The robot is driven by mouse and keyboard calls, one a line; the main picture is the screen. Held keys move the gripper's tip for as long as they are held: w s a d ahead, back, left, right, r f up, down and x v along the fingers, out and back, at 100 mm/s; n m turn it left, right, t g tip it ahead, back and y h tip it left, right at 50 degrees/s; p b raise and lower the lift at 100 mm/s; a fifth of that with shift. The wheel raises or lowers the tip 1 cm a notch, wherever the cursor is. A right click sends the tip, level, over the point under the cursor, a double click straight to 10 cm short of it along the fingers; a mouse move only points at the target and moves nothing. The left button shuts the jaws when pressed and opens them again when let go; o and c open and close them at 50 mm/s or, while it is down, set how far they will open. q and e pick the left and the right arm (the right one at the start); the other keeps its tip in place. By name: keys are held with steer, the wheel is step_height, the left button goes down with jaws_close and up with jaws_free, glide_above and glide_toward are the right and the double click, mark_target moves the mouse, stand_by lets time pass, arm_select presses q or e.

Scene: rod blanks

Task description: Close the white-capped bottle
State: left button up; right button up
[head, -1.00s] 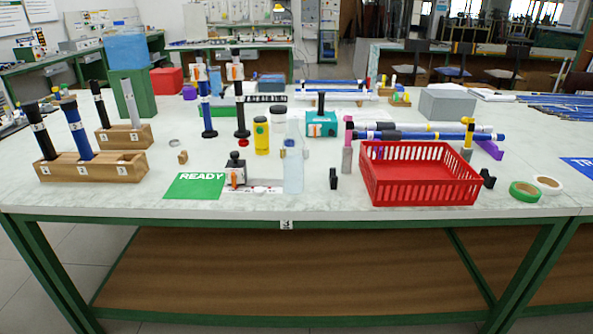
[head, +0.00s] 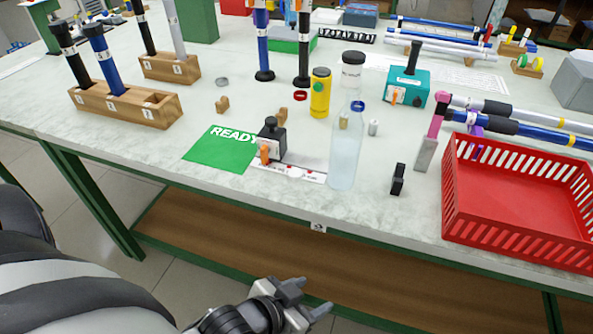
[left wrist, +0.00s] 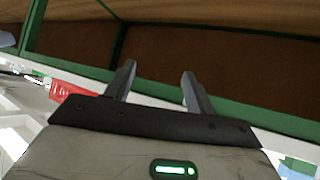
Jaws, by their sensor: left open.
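A tall clear bottle (head: 345,155) stands upright near the table's front edge in the head view. A blue ring shows at its neck, and I see no white cap on it. A small pale cylinder (head: 374,127) stands just right of it; I cannot tell whether it is a cap. Behind stands a clear container with a black lid (head: 352,58). My left gripper (head: 308,297) is open and empty, below and in front of the table edge, well apart from the bottle. Its spread fingers also show in the left wrist view (left wrist: 158,78). My right gripper is out of view.
A black-topped bottle (head: 270,140) by the green READY mat (head: 222,150) and a yellow bottle (head: 320,92) stand left of the clear bottle. A black clip-like block (head: 398,180) and red basket (head: 455,205) are to its right. The front table edge lies between gripper and bottle.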

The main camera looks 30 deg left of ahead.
arm_select(q)
steer(key=s+a+r+m+g+y+p, duration=0.1)
steer(key=a+r+m+g+p, duration=0.15)
steer(key=r+g, duration=0.35)
steer(key=w+r+m, duration=0.7)
steer(key=w+m, duration=0.1)
steer(key=m, duration=0.6)
steer(key=w+a+r+m+y, duration=0.1)
steer(key=w+a+r+m, duration=0.2)
steer(key=a+r+m, duration=0.2)
steer(key=w+a+r+m+g+y, duration=0.1)
steer(key=w+a+r+m, duration=0.3)
steer(key=m, duration=0.5)
step_height(320, 180, up, 3)
steer(key=a, duration=0.2)
steer(key=shift+a+y, duration=0.3)
steer(key=shift+y, duration=0.1)
steer(key=shift+m, duration=0.25)
steer(key=b, duration=0.2)
glide_above(295, 175)
steer(key=s, duration=0.2)
step_height(295, 175, down, 9)
steer(key=shift+d+f, duration=0.15)
steer(key=shift+f, duration=0.05)
steer(key=shift+w+f, duration=0.1)
steer(key=shift+f, duration=0.35)
